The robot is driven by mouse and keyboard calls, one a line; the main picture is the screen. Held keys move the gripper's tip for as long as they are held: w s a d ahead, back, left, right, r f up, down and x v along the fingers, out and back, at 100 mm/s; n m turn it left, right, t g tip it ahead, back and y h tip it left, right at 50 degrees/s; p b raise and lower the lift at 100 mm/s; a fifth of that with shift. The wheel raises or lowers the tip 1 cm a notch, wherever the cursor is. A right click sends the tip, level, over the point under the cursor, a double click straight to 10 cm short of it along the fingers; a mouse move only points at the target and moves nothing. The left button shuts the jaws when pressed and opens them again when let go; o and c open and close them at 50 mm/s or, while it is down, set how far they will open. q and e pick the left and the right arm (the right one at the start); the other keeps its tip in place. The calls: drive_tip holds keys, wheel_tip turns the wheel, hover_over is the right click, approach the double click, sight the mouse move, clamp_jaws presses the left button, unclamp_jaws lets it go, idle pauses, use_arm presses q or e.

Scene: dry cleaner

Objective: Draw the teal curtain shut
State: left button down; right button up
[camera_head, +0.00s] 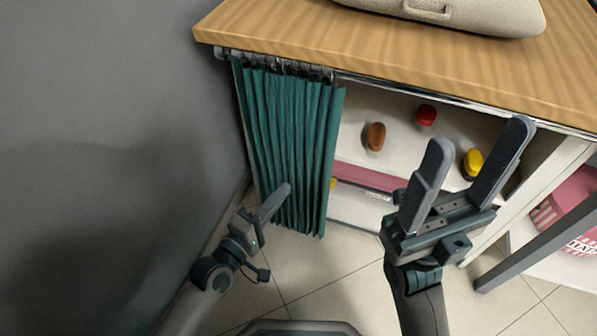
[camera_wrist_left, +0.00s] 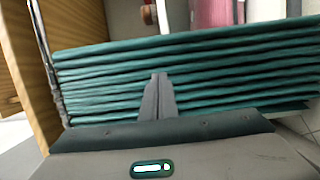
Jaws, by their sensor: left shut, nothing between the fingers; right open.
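The teal curtain (camera_head: 292,130) hangs in bunched folds from a rail (camera_head: 350,77) under the wooden counter. It covers only the left part of the opening, and the shelves to its right are exposed. My left gripper (camera_head: 275,203) is shut and empty, in front of the curtain's lower left part. In the left wrist view the shut fingers (camera_wrist_left: 157,95) overlap the curtain folds (camera_wrist_left: 220,60); I cannot tell whether they touch the cloth. My right gripper (camera_head: 480,160) is open and empty, in front of the exposed shelves, to the right of the curtain.
The wooden counter (camera_head: 300,30) carries a beige bag (camera_head: 470,15). A brown brush (camera_head: 375,136), a red item (camera_head: 426,115) and a yellow item (camera_head: 472,162) sit on the shelf. A grey wall (camera_head: 100,120) stands close on the left. Tiled floor (camera_head: 310,270) lies below.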

use_arm(q)
drive_tip(key=shift+w, duration=0.15)
drive_tip(key=b+x, duration=0.3)
drive_tip(key=x, duration=0.6)
drive_tip(key=shift+w+d, duration=0.2)
drive_tip(key=shift+w, duration=0.1)
